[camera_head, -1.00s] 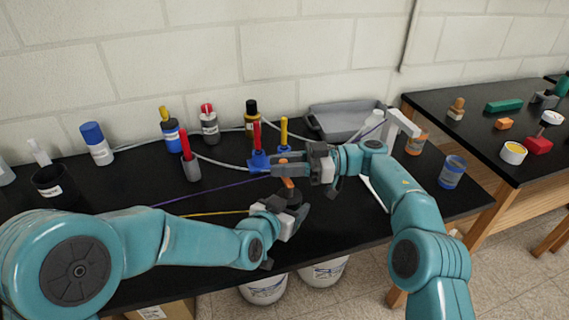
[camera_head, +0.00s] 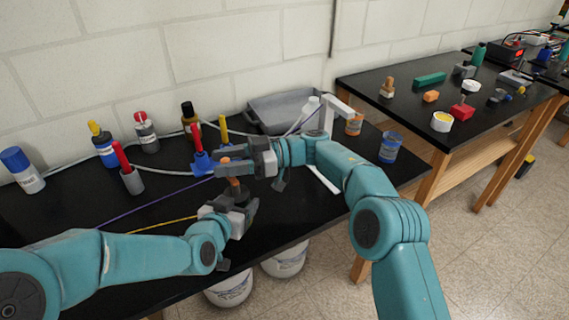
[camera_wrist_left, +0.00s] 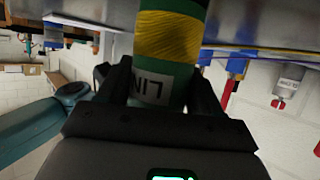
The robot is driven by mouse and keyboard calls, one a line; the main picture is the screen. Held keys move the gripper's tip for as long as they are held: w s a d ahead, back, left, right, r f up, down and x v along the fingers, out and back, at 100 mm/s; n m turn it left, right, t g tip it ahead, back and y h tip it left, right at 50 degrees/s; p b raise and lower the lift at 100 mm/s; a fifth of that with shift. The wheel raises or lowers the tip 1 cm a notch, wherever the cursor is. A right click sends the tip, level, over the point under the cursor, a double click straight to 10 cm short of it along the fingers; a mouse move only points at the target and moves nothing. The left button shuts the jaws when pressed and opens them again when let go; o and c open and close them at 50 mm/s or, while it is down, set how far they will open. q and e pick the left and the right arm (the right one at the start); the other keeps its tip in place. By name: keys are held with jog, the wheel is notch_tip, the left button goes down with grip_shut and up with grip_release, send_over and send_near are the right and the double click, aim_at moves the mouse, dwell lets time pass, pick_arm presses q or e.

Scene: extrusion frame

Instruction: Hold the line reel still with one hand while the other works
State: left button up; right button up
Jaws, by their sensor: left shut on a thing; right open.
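The line reel (camera_wrist_left: 168,38) shows in the left wrist view as a green cylinder wound with yellow line, with a white label partly reading "LIN". My left gripper (camera_wrist_left: 162,88) has its dark fingers on both sides of it and is shut on it. In the head view my left gripper (camera_head: 242,203) is low over the black table, and the reel is mostly hidden there. My right gripper (camera_head: 232,166) is open just above and behind the left one. A small orange part (camera_head: 225,160) shows at its jaws; I cannot tell whether they touch.
A yellow line (camera_head: 165,225) and a purple line (camera_head: 150,205) run left across the black table. A blue jar (camera_head: 390,147) is at the right. A second table (camera_head: 400,105) lies beyond.

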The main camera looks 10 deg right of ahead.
jog(key=s+d+m+t, duration=0.35)
jog(key=d+t, duration=0.25)
jog(key=d, duration=0.7)
jog(key=f+x, duration=0.1)
jog(key=x, duration=1.1)
jog(key=s+d+m+t+h, duration=0.8)
jog(key=s+d+t, duration=0.1)
jog(key=s+t, duration=0.1)
jog(key=w+d+n+g+y, duration=0.3)
jog(key=w+d+n+y, duration=0.1)
jog(key=w+d, duration=0.1)
jog(key=shift+w, duration=0.4)
